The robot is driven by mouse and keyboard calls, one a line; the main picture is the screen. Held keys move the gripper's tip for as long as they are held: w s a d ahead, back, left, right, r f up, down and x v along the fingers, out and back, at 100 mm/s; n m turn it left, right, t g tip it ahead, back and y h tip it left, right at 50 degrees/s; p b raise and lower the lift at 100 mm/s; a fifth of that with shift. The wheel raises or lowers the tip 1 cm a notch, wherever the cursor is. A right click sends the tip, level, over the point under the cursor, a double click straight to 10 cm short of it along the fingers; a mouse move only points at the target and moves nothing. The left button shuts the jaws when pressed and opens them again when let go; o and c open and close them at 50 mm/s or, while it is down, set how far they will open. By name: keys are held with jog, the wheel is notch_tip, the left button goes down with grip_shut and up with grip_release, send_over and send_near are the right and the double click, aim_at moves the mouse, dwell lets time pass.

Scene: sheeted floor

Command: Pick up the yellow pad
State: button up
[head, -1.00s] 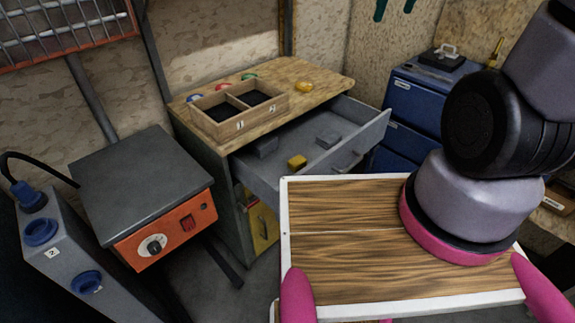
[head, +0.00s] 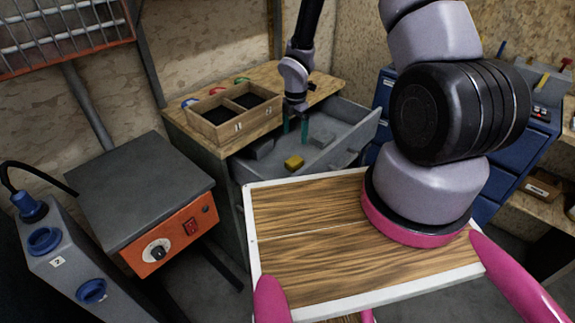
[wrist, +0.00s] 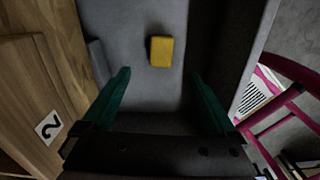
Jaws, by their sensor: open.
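The yellow pad (head: 293,162) lies flat inside the open grey drawer (head: 350,152) of the cabinet. In the wrist view the yellow pad (wrist: 161,51) shows on the drawer floor, ahead of my fingertips and roughly centred between them. My gripper (head: 295,129) hangs above the drawer, behind the pad in the head view, with its green fingers pointing down. In the wrist view my gripper (wrist: 160,75) has its two fingers wide apart with nothing between them. The fingers do not touch the pad.
Grey blocks (head: 262,148) (head: 322,138) share the drawer. A two-compartment wooden box (head: 235,127) stands on the cabinet top, close left of my gripper. The drawer walls bound the space. A grey-topped machine (head: 135,175) stands at left, a blue drawer unit (head: 505,150) at right.

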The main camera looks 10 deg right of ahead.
send_over(294, 160)
jog(key=f, duration=0.6)
jog(key=shift+s+a, duration=0.15)
jog(key=shift+a, duration=0.05)
jog(key=f, duration=0.5)
jog(key=shift+d+f, duration=0.25)
jog(key=shift+f, duration=0.05)
jog(key=c, duration=1.4)
jog(key=shift+r, duration=0.1)
jog(key=shift+c, duration=0.2)
notch_tip(294, 160, up, 10)
